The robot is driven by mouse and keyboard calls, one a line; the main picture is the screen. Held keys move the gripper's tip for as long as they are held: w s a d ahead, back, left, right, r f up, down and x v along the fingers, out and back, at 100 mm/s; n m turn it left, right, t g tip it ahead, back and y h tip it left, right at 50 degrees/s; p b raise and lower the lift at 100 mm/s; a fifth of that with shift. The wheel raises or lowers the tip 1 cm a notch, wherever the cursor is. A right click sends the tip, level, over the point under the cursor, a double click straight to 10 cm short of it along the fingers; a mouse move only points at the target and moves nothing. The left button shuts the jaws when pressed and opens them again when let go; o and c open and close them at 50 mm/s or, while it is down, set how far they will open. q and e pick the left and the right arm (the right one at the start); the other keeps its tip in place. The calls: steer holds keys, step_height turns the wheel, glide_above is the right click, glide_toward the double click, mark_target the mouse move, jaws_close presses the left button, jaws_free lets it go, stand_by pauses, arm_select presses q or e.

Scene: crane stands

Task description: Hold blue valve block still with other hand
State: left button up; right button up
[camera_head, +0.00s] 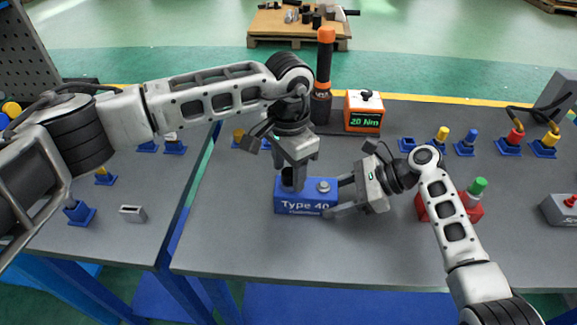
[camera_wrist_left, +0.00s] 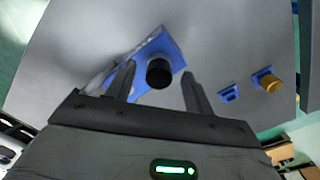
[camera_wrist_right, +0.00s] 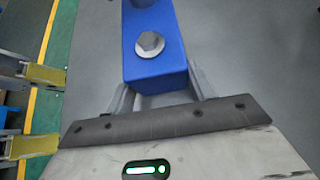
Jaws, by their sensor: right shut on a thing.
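The blue valve block (camera_head: 305,208), marked Type 40, lies on the grey table. It carries a hex bolt (camera_wrist_right: 150,44) on its right part and a black round piece (camera_wrist_left: 159,73) on its left part. My right gripper (camera_head: 341,196) is shut on the right end of the block, one finger on each side. My left gripper (camera_head: 291,182) points down over the left part of the block. Its fingers (camera_wrist_left: 159,85) stand apart on either side of the black piece, with gaps visible, so it is open. Its fingertips are partly hidden in the head view.
Behind stand a black tool with an orange top (camera_head: 324,70) and an orange 20 Nm box (camera_head: 364,112). A red block with a green cap (camera_head: 477,187) is beside my right arm. Several blue-based parts stand at the back right. Table front is clear.

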arm_select(q)
steer(key=shift+c, duration=0.2)
steer(key=n, duration=0.6)
steer(key=shift+n, duration=0.4)
steer(key=n, duration=0.7)
steer(key=shift+n, duration=0.4)
steer(key=n, duration=0.6)
steer(key=shift+d, duration=0.1)
steer(key=n, duration=0.5)
